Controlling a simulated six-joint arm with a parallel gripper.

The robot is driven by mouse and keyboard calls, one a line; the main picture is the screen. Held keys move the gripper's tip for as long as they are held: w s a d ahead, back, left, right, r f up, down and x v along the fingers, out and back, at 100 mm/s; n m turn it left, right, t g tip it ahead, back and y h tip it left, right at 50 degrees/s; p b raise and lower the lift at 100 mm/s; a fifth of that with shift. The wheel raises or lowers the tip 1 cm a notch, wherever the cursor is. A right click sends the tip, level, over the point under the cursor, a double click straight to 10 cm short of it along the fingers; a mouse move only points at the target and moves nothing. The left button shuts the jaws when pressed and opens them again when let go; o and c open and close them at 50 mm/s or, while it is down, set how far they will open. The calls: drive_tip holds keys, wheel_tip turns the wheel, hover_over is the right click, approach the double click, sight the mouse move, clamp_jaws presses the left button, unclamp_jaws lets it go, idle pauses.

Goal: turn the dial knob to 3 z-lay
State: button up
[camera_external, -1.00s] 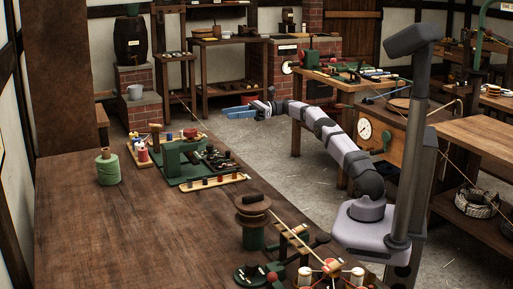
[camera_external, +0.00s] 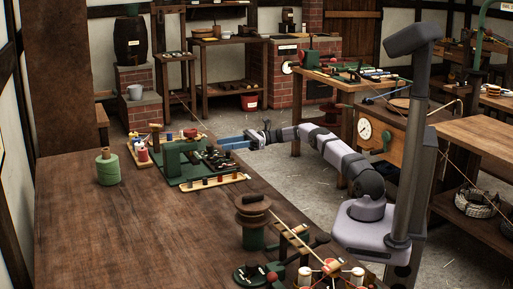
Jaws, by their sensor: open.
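A green machine (camera_external: 177,157) with small dark parts and knobs stands on the long wooden bench (camera_external: 120,225), near its far right edge. The dial knob and its markings are too small to tell apart there. My gripper (camera_external: 224,143) has blue fingers that point left toward this machine from beyond the bench edge. It is open, with nothing seen between the fingers, and seems apart from the machine. A white round dial (camera_external: 364,129) and a green knob (camera_external: 387,141) show on a wooden cabinet (camera_external: 374,150) behind my arm.
A green twine spool (camera_external: 108,167) stands left of the machine. A wooden tray (camera_external: 213,180) lies in front of it. A brown reel (camera_external: 253,212) and a winding device (camera_external: 300,262) stand nearer on the bench. The bench's left middle is clear.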

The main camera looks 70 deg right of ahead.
sight(216, 152)
drive_tip(key=shift+x, duration=2.4)
drive_tip(key=c, duration=1)
drive_tip(key=shift+c, duration=0.2)
drive_tip(key=shift+r+p, duration=0.15)
drive_tip(key=shift+p, duration=0.15)
